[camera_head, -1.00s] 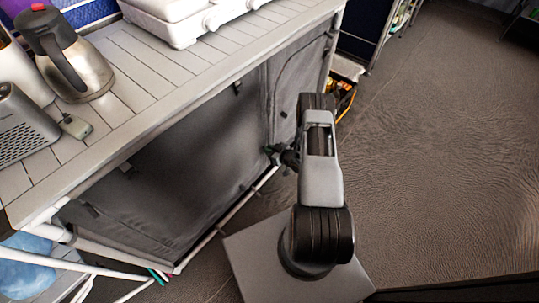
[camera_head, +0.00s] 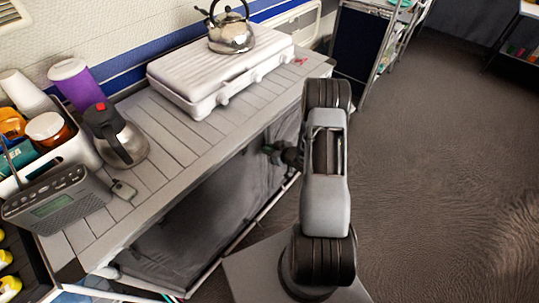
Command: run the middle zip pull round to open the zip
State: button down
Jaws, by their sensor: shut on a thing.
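The grey fabric front (camera_head: 185,235) of the kitchen unit hangs below the slatted top. Its zip line is too dark to follow, and I cannot tell how far the zip is open. My gripper (camera_head: 272,151) is shut against the right part of the fabric, a little below the top's front edge. The middle zip pull is hidden in the jaws, too small to see. My arm stands in front and covers the right end of the unit.
The slatted top (camera_head: 185,150) carries a white stove case (camera_head: 215,75) with a kettle (camera_head: 231,28), a steel jug (camera_head: 122,140) and a radio (camera_head: 58,198). A white lower bar (camera_head: 262,212) runs along the unit's foot. Carpet (camera_head: 430,170) at right is clear.

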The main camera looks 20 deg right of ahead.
notch_tip(320, 180, up, 6)
jog(key=p, duration=0.2)
jog(key=shift+p, duration=0.3)
jog(key=shift+r, duration=0.15)
jog(key=shift+w+r, duration=0.1)
jog(key=c, duration=1.2)
grip_release()
jog(key=v, duration=1.4)
